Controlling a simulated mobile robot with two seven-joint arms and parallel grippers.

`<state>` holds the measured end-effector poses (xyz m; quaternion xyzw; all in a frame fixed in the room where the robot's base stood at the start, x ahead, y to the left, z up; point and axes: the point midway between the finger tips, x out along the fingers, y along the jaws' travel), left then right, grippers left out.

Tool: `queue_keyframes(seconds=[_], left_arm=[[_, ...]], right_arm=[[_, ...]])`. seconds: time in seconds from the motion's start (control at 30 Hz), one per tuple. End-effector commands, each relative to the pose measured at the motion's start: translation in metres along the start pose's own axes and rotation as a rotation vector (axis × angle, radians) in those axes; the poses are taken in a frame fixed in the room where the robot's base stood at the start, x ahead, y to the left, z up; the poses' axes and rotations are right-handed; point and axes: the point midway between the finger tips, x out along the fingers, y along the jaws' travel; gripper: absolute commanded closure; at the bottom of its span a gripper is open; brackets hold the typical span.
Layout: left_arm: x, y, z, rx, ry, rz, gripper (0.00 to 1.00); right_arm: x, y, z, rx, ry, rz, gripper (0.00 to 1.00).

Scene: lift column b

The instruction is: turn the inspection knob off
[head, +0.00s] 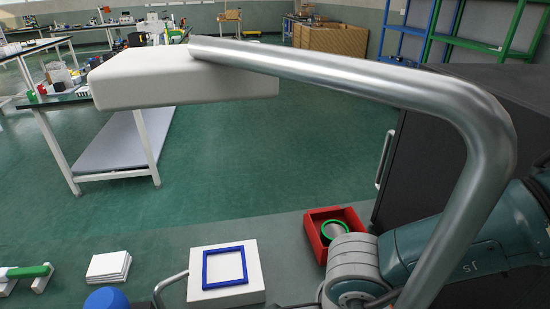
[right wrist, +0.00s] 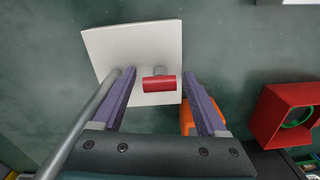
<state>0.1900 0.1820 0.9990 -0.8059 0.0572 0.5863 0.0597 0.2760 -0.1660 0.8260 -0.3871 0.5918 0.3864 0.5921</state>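In the right wrist view, a white square panel (right wrist: 108,45) carries a red bar-shaped knob (right wrist: 159,84) on a short grey stem. The bar lies roughly across the picture. My right gripper (right wrist: 159,73) is open, with one purple finger on each side of the knob. Gaps show between the fingers and the knob; I cannot tell how far beyond the fingertips it lies. The knob does not show in the head view, where my right arm enters at the right. My left gripper is not in view.
A grey metal tube (head: 390,82) crosses the head view closely. A red bin (head: 311,232) holds a green-rimmed item (head: 336,230). A white block (head: 202,298) with a blue square frame (head: 225,283) lies low centre. An orange object (right wrist: 206,112) is beside the right finger.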

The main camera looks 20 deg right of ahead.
Motion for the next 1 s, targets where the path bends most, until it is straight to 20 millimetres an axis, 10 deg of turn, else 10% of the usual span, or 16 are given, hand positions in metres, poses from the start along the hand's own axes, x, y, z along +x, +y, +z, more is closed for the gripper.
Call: queue_keyframes(seconds=[0.57, 1.0], left_arm=[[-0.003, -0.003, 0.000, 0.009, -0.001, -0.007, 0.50], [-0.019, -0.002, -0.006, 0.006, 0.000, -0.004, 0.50]], right_arm=[[-0.001, 0.001, 0.000, 0.063, 0.000, 0.003, 0.05], [-0.002, 0.002, 0.001, 0.800, 0.001, 0.002, 0.05]])
